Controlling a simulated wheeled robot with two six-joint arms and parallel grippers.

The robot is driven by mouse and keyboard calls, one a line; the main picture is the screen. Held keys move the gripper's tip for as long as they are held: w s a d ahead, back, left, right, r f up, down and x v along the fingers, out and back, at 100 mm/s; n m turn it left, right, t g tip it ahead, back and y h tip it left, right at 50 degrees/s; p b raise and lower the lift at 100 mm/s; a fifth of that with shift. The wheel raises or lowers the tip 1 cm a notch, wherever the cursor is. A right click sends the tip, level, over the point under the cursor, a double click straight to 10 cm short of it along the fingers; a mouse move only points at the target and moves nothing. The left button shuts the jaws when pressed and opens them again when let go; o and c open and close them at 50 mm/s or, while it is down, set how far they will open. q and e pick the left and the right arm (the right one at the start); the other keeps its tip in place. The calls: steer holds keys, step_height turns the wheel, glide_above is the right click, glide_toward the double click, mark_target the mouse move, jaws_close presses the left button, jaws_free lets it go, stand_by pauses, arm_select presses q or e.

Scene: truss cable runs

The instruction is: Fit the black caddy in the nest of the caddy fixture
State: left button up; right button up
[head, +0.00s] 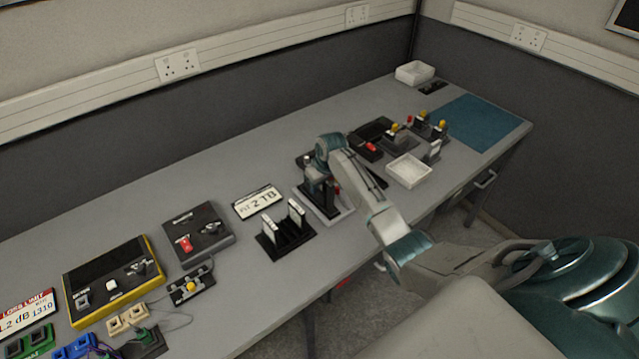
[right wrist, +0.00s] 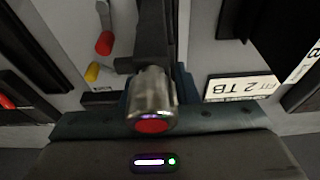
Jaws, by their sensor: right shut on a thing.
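My right gripper (head: 318,188) is low over a light grey plate with dark parts (head: 338,219), which looks like the caddy fixture, in the middle of the bench. The jaws are shut on a dark piece that I take to be the black caddy (right wrist: 153,35); in the head view my gripper and arm largely hide it. In the right wrist view a metal cylinder with a red end (right wrist: 151,104) stands in front of the jaws and covers the fingertips. I cannot tell whether the caddy touches the nest. My left gripper is not in view.
A black slotted rack with white-edged plates (head: 286,242) and a "2 TB" label (head: 258,202) are close left of the fixture. A white tray (head: 408,171) and dark units with yellow and red knobs are right. A blue mat (head: 478,124) lies at the far right.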

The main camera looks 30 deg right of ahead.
steer(key=shift+f, duration=0.45)
stand_by(0.5)
steer(key=o, duration=1.4)
steer(key=shift+c, duration=0.2)
step_height(320, 180, up, 5)
steer(key=p, duration=0.5)
steer(key=shift+r+p, duration=0.85)
steer(key=shift+r, duration=0.4)
steer(key=shift+s+f, duration=0.1)
